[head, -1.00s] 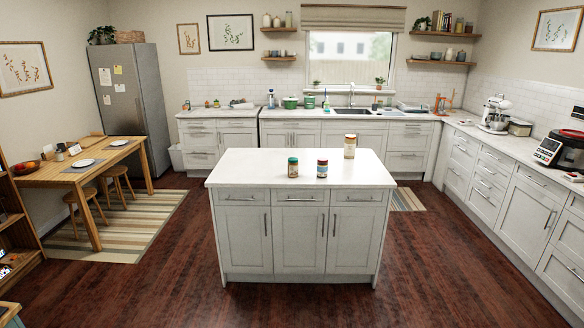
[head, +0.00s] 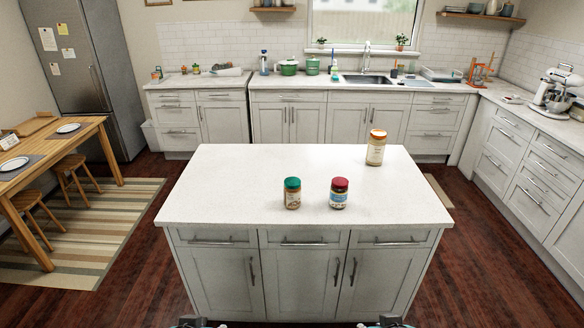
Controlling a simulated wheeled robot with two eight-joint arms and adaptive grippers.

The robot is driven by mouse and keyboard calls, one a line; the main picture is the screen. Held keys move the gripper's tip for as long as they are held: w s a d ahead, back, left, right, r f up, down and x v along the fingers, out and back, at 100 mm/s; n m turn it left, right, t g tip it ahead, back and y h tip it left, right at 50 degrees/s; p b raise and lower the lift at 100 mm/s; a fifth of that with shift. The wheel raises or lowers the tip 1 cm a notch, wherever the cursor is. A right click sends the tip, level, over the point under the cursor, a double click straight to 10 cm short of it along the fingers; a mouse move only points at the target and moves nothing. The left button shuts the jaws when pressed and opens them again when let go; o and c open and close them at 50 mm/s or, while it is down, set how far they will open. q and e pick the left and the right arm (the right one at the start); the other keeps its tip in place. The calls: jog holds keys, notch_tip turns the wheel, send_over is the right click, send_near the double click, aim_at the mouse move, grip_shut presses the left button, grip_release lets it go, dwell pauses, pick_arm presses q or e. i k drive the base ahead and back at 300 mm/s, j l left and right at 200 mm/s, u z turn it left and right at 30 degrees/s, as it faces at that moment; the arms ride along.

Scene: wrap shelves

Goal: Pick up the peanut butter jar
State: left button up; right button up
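Three jars stand upright on the white island top (head: 240,180). A green-lidded jar (head: 292,194) with tan contents is near the middle. A red-lidded jar (head: 339,194) with a blue and white label is just to its right. A taller jar with an orange-brown lid (head: 375,148) and pale tan body stands farther back on the right. The labels are too small to read, so I cannot tell which is peanut butter. Only the tips of dark parts of my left gripper (head: 190,322) and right gripper (head: 386,321) show at the bottom edge, below the jars and apart from them.
Most of the island top is clear. A counter with a sink (head: 368,79) and a green pot (head: 288,67) runs along the back wall. A wooden table (head: 50,150) with stools is on the left. Dark wood floor lies around the island.

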aim_at(292, 198)
jog(key=i+z, duration=0.2)
jog(key=i, duration=0.3)
jog(key=i+j+z, duration=0.2)
jog(key=i, duration=0.3)
jog(key=i+j+z, duration=0.15)
jog(key=i, duration=0.35)
jog(key=j, duration=0.1)
